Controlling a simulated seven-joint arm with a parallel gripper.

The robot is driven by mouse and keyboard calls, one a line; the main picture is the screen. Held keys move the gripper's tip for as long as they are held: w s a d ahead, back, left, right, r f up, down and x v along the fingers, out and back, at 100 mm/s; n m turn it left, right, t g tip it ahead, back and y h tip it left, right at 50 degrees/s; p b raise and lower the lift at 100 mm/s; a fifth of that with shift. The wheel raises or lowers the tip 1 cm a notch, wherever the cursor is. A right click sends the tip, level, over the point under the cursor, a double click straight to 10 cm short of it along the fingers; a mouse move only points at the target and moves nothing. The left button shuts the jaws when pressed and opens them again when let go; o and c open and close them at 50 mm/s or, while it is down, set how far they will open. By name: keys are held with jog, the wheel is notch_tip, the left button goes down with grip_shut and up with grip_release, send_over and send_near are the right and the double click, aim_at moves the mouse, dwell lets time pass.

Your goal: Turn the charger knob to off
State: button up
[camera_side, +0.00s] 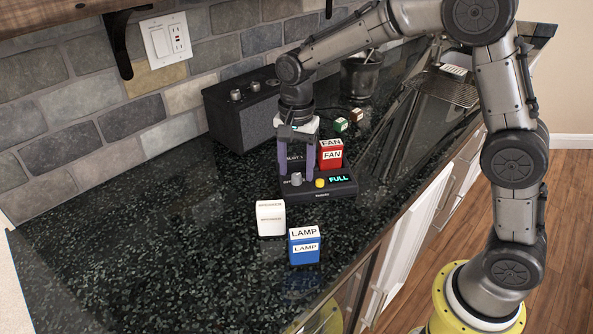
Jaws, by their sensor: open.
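The charger (322,194) is a low dark box on the black counter, with a lit display (341,178) reading FULL. A grey knob (296,179) sits at the left of its front face, beside a yellow button (320,183). The knob's pointer setting is too small to read. My gripper (297,178) points down over the charger, its two purple fingers apart. The fingertips are close to the knob, one on each side in this view; I cannot tell whether they touch it. A red block labelled FAN (330,154) stands at the charger's right rear.
A white block (270,218) and a blue LAMP block (304,246) stand in front of the charger. A black speaker-like box (243,108) is behind left. Small green (341,125) and brown (356,115) blocks and a dark pot (361,76) are behind. The left counter is clear.

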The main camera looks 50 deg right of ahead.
jog(key=shift+f, duration=0.75)
grip_shut()
